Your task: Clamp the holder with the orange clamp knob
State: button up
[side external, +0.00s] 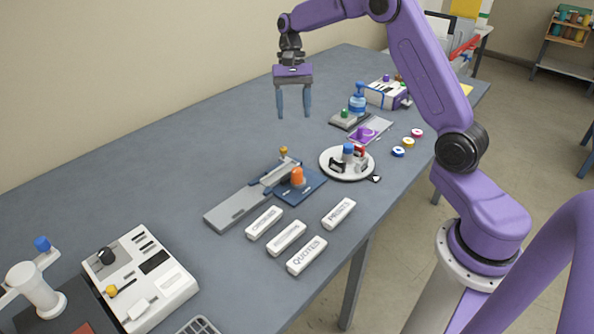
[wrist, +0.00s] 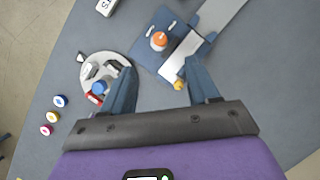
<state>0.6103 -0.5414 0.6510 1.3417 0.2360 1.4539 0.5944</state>
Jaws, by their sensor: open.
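The orange clamp knob (side external: 297,176) stands on a blue base plate (side external: 312,190) near the middle of the table. It also shows in the wrist view (wrist: 158,41). Beside it is a holder-like fixture (side external: 272,177) with a small yellow knob (side external: 283,150) at its far end, on a long grey rail (side external: 232,207). In the wrist view a white plate (wrist: 183,57) lies beside the orange knob, next to the yellow knob (wrist: 179,85). My gripper (side external: 293,115) is open and empty, well above the table, behind the orange knob in the side view.
A round white turntable (side external: 331,171) with small items stands right of the orange knob. White label blocks (side external: 306,255) lie in front. A white control box (side external: 140,275) sits at front left; a purple-knobbed plate (side external: 377,127) lies farther back. The table's left rear is clear.

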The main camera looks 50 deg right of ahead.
aim_at(297, 170)
jog(key=shift+m, duration=0.3)
jog(key=x, duration=1.1)
jog(key=d+x, duration=0.1)
jog(key=x, duration=0.5)
jog(key=shift+w+f, duration=0.3)
jog(key=shift+f, duration=0.05)
jog(key=shift+c, duration=0.2)
jog(key=c, duration=1)
